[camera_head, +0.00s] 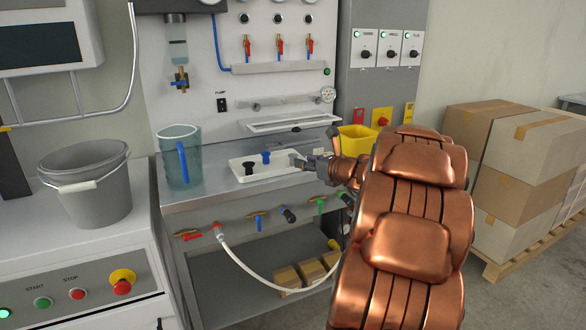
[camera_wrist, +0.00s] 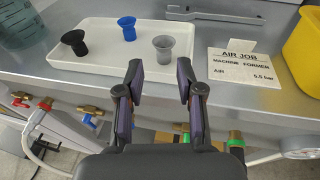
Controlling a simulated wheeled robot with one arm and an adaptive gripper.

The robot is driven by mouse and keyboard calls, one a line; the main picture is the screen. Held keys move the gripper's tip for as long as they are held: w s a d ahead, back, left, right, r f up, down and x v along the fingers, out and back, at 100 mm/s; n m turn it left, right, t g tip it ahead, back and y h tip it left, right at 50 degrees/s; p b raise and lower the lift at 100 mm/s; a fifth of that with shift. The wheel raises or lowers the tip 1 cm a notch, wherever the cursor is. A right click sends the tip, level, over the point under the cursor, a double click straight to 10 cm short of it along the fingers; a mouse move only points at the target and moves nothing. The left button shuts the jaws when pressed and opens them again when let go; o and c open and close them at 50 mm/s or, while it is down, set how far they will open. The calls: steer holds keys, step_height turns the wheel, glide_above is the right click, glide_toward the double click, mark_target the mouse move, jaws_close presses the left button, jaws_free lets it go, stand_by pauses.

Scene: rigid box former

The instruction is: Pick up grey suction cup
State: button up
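The grey suction cup (camera_wrist: 163,48) stands on the white tray (camera_wrist: 108,68), at its right end in the wrist view. A blue suction cup (camera_wrist: 128,28) and a black suction cup (camera_wrist: 75,42) stand on the same tray to its left. My gripper (camera_wrist: 158,82) is open and empty, its two fingers pointing toward the grey cup, which shows just beyond the gap between them. In the head view my gripper (camera_head: 312,163) is at the tray's right end. There the black cup (camera_head: 248,167) and blue cup (camera_head: 266,157) show, and the gripper largely hides the grey cup.
Valves and a hose (camera_head: 250,270) run along the bench's front below. A grey bucket (camera_head: 88,185) is further left.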

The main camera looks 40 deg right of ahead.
mark_target(293, 155)
steer(key=shift+d+b+x, duration=0.2)
steer(key=shift+b+x, duration=0.15)
steer(key=shift+x, duration=3.5)
steer(key=shift+c, duration=0.2)
steer(key=c, duration=0.4)
steer(key=shift+c, duration=0.2)
steer(key=shift+r, duration=0.2)
